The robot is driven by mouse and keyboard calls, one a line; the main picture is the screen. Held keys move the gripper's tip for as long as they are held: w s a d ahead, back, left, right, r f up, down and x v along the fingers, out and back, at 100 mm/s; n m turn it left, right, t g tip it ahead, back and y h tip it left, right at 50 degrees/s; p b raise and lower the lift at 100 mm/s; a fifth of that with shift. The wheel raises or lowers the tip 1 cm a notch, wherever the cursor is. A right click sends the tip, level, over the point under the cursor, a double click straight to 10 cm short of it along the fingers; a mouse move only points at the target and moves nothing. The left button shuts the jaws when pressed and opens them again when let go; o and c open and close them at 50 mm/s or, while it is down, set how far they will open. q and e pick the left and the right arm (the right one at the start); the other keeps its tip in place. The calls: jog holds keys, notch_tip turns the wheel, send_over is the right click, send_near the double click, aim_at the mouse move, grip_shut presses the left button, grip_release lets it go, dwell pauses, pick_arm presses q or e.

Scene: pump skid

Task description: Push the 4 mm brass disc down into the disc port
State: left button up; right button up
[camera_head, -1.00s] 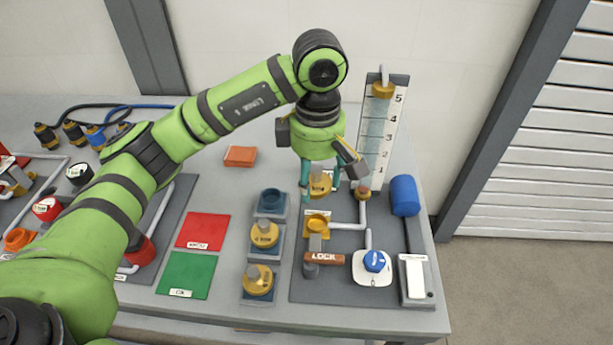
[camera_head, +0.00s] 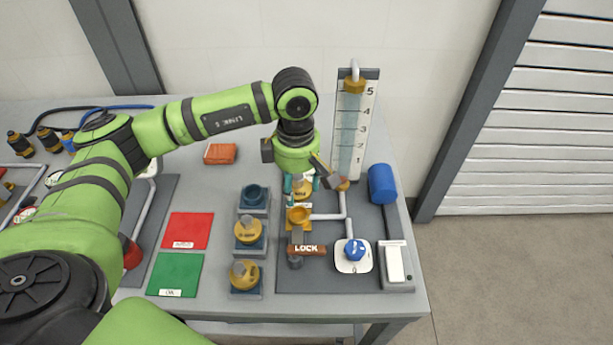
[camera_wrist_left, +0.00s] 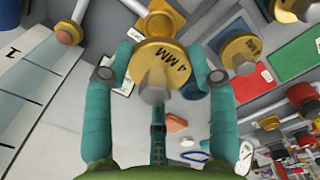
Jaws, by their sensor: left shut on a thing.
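The 4 mm brass disc (camera_wrist_left: 165,62) fills the middle of the left wrist view, with its "4 MM" label and grey knob showing. My left gripper (camera_head: 302,185) is shut on it, with a teal finger on each side. In the head view the disc (camera_head: 301,192) is partly hidden by the fingers. The yellow disc port (camera_head: 298,216) sits on the grey skid plate, just in front of and below the gripper. The disc appears to be above and behind the port; the exact gap cannot be told. My right gripper is not in view.
A brown LOCK bar (camera_head: 307,250) lies just in front of the port. Two more brass discs (camera_head: 250,230) (camera_head: 244,274) sit in holders to the left, behind them an empty holder (camera_head: 255,195). The scale gauge (camera_head: 355,125) stands close behind and right.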

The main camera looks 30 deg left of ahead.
pick_arm(q)
jog(key=shift+f+b, duration=1.35)
jog(key=shift+f, duration=1.35)
jog(key=shift+r, duration=0.15)
jog(key=shift+b, duration=0.45)
jog(key=shift+f+b, duration=1.75)
jog(key=shift+b, duration=0.1)
jog(key=o, duration=1.4)
jog(key=shift+r, duration=0.1)
